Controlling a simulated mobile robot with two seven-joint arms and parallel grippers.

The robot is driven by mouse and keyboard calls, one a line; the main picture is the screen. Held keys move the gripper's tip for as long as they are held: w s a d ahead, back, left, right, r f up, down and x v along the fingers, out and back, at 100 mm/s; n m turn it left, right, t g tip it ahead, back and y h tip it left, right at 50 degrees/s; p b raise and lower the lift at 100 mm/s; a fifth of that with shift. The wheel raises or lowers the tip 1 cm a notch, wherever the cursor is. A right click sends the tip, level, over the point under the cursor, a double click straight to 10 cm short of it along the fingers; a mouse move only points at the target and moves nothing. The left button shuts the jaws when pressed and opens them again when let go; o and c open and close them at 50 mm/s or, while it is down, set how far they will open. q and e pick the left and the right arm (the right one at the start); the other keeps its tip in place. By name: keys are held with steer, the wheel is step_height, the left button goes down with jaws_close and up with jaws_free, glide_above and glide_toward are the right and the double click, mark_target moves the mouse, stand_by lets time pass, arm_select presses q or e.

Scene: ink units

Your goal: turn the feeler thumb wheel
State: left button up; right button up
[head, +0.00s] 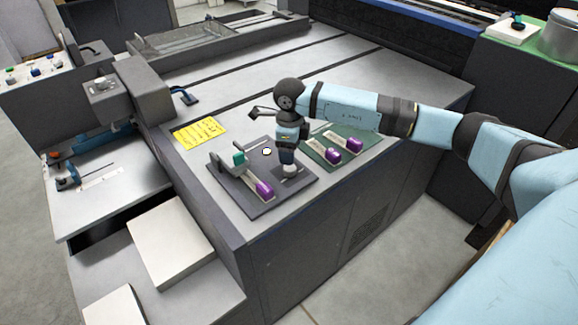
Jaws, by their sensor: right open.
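A dark grey plate (262,207) lies on the near corner of the machine top. It carries a teal knob (239,158) at its left and a purple piece (264,189) at its front. A small pale round part (290,170) shows at its right side, right under my right gripper (289,157). Which of these is the feeler thumb wheel I cannot tell for sure. My right gripper points down over the right part of the plate and is open. Its fingertips are small and partly hidden, and I cannot tell whether they touch the pale part. My left gripper is out of view.
A green plate (362,151) with two purple pieces stands just right of the gripper. A yellow sheet (200,132) lies behind the grey plate. A grey machine block (145,88) rises at the left. The machine top behind is mostly clear.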

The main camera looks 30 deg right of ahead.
mark_target(290, 170)
step_height(290, 170, down, 6)
steer(key=shift+f, duration=0.25)
